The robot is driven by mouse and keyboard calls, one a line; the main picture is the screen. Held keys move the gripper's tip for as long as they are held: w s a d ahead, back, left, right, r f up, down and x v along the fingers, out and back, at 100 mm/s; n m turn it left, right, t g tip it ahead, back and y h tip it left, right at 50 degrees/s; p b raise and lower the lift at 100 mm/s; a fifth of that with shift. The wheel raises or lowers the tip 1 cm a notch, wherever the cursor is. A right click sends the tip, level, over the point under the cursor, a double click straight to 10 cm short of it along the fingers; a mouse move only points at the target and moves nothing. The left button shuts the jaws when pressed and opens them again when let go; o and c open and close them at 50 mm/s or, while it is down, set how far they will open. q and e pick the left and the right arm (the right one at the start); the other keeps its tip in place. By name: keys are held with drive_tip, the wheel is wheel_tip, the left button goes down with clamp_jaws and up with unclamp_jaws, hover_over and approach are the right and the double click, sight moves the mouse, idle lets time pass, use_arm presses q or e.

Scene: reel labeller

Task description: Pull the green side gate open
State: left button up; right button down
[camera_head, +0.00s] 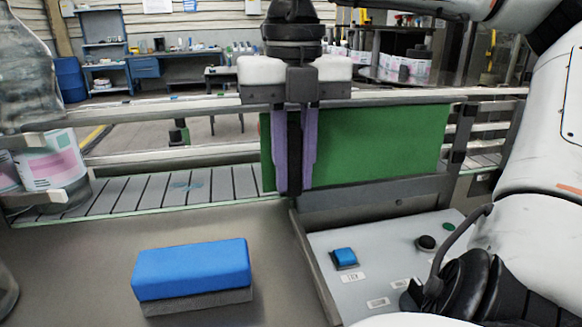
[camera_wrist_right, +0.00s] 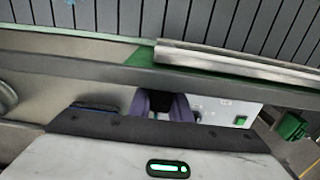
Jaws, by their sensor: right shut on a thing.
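The green side gate (camera_head: 380,145) is a flat green panel at the front side of the conveyor, hinged at dark fittings by its right end. My right gripper (camera_head: 295,185) points down at the gate's left end. Its purple fingers are shut on a dark upright bar, which looks like the gate's handle. The fingers hide part of the panel's left end. In the right wrist view the purple fingers (camera_wrist_right: 162,105) show below a dark rail, and what lies between them is mostly hidden. My left gripper is not in view.
A blue block on a grey base (camera_head: 192,271) lies on the table in front. A control panel (camera_head: 385,268) with a blue button (camera_head: 344,257) is at right. A large clear bottle (camera_head: 28,75) stands at left by the slatted conveyor (camera_head: 150,190).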

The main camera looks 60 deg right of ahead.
drive_tip(key=c, duration=1.6)
unclamp_jaws()
drive_tip(key=shift+c, duration=0.2)
wheel_tip(320, 180, up, 10)
drive_tip(key=shift+r+p, duration=0.15)
drive_tip(key=shift+p, duration=0.4)
